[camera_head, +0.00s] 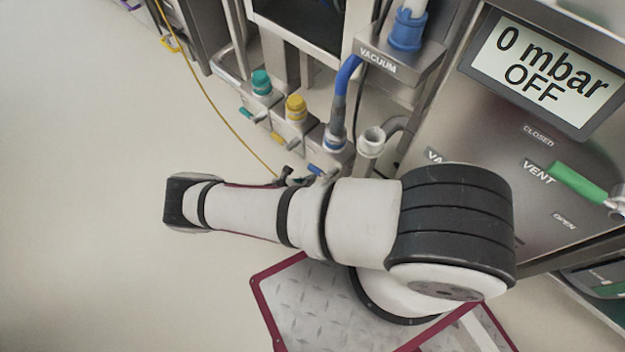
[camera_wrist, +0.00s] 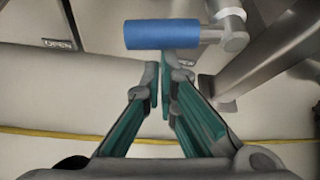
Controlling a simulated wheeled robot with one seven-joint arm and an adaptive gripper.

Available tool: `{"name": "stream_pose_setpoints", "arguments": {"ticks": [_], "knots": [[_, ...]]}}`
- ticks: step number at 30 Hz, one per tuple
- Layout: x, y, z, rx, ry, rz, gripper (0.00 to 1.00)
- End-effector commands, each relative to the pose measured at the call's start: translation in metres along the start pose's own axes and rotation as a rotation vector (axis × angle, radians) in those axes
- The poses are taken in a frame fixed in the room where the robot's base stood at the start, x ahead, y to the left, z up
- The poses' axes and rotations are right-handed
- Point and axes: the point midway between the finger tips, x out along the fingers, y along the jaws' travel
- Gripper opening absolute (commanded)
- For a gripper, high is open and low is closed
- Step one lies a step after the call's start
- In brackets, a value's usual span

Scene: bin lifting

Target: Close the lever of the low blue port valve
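The low blue port valve's lever shows in the wrist view as a blue cylinder handle (camera_wrist: 165,35), lying crosswise at the top centre and joined on its right to a grey metal valve stem (camera_wrist: 232,25). In the head view the small blue lever (camera_head: 317,170) sticks out at the foot of the blue-hosed port. My gripper (camera_wrist: 159,72) has green-padded fingers drawn nearly together with a thin gap, nothing held between them. The fingertips appear just below the handle in the picture; contact cannot be told. In the head view my gripper (camera_head: 288,177) is partly hidden behind my arm.
Green (camera_head: 261,83) and yellow (camera_head: 296,108) ports stand left of the blue hose (camera_head: 343,85). A white-capped pipe (camera_head: 371,140) stands close right. A yellow cable (camera_head: 205,95) crosses the floor. Open floor lies left.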

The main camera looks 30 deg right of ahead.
Motion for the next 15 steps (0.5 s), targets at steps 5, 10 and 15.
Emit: {"name": "stream_pose_setpoints", "arguments": {"ticks": [5, 10, 15], "knots": [[-0.002, 0.0017, 0.0081, -0.001, -0.007, -0.002, 0.0], [-0.0032, 0.0019, 0.011, -0.001, -0.007, -0.003, 0.0], [-0.0039, 0.0023, 0.0125, -0.001, -0.008, -0.003, 0.0]]}}
